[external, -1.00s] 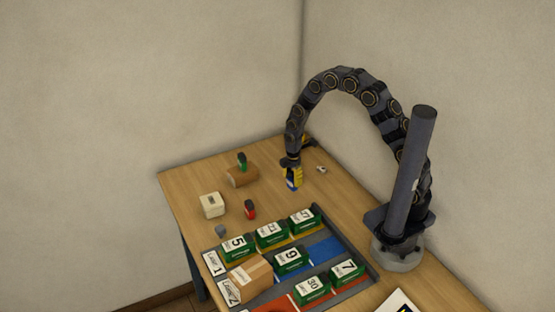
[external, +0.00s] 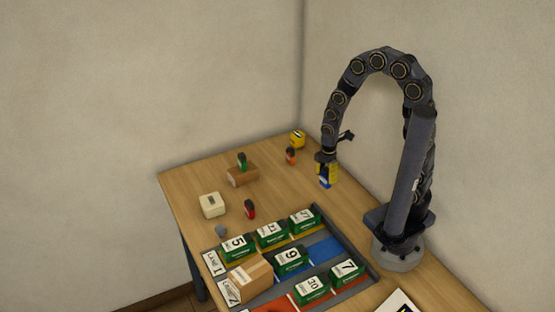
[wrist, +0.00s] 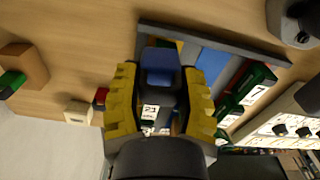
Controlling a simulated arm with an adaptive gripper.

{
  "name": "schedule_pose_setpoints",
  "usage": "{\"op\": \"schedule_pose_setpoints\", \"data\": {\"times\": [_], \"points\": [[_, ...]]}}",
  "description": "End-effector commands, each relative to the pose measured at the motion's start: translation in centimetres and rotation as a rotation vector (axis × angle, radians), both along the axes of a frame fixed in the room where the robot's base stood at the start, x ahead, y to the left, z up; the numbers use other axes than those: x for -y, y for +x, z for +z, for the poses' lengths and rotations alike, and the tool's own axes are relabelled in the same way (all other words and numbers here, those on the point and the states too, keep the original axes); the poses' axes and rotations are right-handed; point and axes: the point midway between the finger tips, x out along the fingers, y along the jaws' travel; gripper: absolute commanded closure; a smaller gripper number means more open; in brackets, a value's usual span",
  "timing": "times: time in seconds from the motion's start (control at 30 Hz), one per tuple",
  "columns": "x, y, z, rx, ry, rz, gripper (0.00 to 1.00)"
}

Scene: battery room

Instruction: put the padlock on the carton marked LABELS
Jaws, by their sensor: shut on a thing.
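My gripper (external: 326,181) has yellow fingers and is shut on a small blue thing with a dark part, held above the table. In the wrist view the blue thing (wrist: 160,66) sits between the fingers (wrist: 158,90); I cannot tell for sure that it is the padlock. No LABELS marking is readable.
A grey tray (external: 326,222) holds several numbered green batteries (external: 290,260). A cream box (external: 212,205), a red item (external: 250,209), an orange item (external: 291,156) and a yellow item (external: 298,139) stand on the table.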

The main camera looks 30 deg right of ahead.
Motion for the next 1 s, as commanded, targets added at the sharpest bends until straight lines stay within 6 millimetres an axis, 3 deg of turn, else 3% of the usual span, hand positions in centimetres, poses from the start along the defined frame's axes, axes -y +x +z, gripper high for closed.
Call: {"op": "schedule_pose_setpoints", "data": {"times": [0.23,0.37,0.47,0.67,0.87,1.0], "points": [[-0.4,0.2,0.1,0.003,-0.001,0.019,0.92],[-2.4,0.8,0.3,0.008,-0.009,0.11,0.92],[-5.5,1.5,0.7,0.016,-0.017,0.238,0.92],[-13.7,0.8,1.7,0.022,-0.028,0.557,0.92],[-22.2,-2.8,2.8,0.025,-0.025,0.885,0.92],[-27.1,-6.7,3.4,0.019,-0.017,1.097,0.92]]}}
